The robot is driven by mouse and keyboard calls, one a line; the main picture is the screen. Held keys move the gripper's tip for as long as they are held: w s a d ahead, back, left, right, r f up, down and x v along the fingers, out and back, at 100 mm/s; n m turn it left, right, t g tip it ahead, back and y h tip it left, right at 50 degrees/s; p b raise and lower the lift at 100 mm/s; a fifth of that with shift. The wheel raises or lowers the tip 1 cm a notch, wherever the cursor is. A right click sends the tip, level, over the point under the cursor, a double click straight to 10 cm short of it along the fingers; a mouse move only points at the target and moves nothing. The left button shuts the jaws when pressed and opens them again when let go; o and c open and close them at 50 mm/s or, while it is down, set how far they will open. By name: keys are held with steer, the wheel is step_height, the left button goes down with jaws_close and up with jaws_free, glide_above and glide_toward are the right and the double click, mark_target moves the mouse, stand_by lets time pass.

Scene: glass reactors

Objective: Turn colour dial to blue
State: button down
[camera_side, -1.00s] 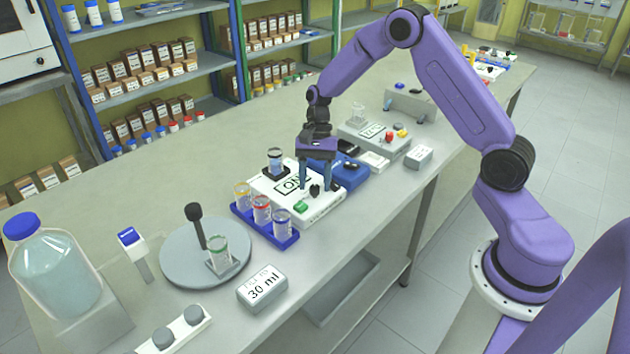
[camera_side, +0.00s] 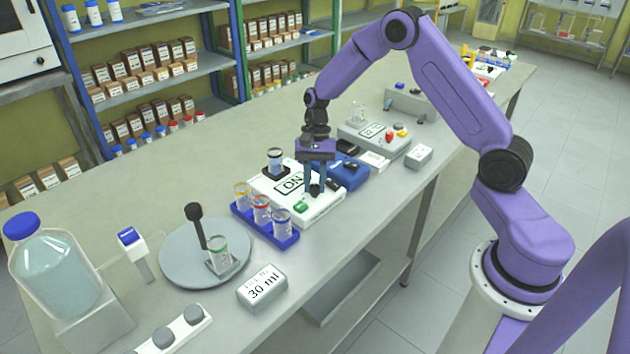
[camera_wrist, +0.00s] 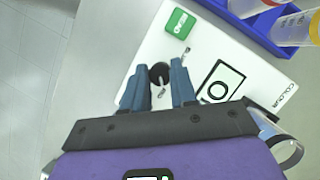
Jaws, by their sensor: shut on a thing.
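A white box (camera_side: 270,187) sits on the bench, with a framed display reading "ON" in the side view. In the wrist view the box (camera_wrist: 215,48) bears the word "COLOUR", next to the framed display (camera_wrist: 220,82). Its black dial knob (camera_wrist: 160,72) stands near a green button (camera_wrist: 180,23); the button is also in the side view (camera_side: 300,204). My gripper (camera_side: 315,191) points down at the box's near right part. In the wrist view my gripper's two blue fingers (camera_wrist: 159,80) are on either side of the knob, shut on it. The dial's setting is not readable.
A blue device (camera_side: 345,171) is close on the right. The bench's front edge is near.

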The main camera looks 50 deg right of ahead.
steer(key=n, duration=0.2)
steer(key=n+g+h, duration=0.1)
steer(key=n, duration=0.2)
steer(key=shift+w+a+h, duration=0.1)
steer(key=shift+h, duration=0.2)
steer(key=n, duration=0.2)
steer(key=n+h, duration=0.1)
steer(key=n, duration=0.1)
steer(key=shift+a+g+h, duration=0.1)
steer(key=shift+g+h, duration=0.2)
steer(key=n+h, duration=0.1)
steer(key=n, duration=0.4)
steer(key=shift+a+h, duration=0.15)
steer(key=shift+h, duration=0.25)
steer(key=n, duration=0.2)
steer(key=n+t+h, duration=0.1)
steer(key=n, duration=0.2)
steer(key=shift+a+h, duration=0.1)
steer(key=shift+h, duration=0.2)
steer(key=c, duration=0.9)
jaws_free()
steer(key=v, duration=1.7)
steer(key=shift+s+a+r, duration=0.2)
steer(key=shift+a+r, duration=0.05)
